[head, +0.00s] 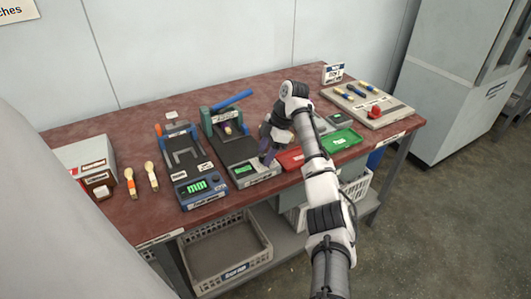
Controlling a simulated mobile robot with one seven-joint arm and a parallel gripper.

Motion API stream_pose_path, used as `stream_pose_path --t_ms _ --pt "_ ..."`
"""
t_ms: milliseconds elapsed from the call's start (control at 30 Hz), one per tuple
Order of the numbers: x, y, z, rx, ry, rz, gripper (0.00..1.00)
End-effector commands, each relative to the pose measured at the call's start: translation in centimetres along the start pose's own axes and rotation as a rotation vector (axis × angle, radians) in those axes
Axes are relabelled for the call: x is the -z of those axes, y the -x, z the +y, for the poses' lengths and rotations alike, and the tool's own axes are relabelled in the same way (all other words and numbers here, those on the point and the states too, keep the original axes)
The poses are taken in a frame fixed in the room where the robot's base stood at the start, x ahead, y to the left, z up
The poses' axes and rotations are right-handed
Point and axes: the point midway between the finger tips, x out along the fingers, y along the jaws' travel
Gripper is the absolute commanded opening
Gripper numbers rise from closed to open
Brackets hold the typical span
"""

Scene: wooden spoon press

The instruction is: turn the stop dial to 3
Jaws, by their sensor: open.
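The press (208,124), a dark green frame with a blue lever, stands near the middle of the table in the head view. A pale panel (262,177) with a small green display is at the front of its dark base. My gripper (266,160) reaches down over the right side of this panel, open, with dark purplish fingers. I see nothing held in it. I cannot make out the stop dial; my gripper covers part of the panel. Whether the fingers touch anything is too small to tell.
A blue-grey device with a green display (193,188) stands left of the press. Two wooden spoons (152,176) lie further left. A red tray (290,159) and a green tray (341,139) lie on the right.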

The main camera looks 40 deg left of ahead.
Motion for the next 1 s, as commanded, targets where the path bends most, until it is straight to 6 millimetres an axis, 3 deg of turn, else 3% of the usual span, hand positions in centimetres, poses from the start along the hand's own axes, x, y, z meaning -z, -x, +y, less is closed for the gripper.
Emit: stream_pose_path --t_ms 167,400,600,800,1000 --pt "0.0 2.8 0.1 -0.005 0.002 -0.001 0.49" --pt "-0.1 8.7 0.0 -0.003 -0.002 -0.005 0.49" --pt "0.0 11.8 0.0 -0.001 -0.001 -0.003 0.49" --pt "0.0 13.2 0.0 0.0 0.0 -0.001 0.49" --pt "0.0 13.4 0.0 0.001 0.0 0.001 0.49"
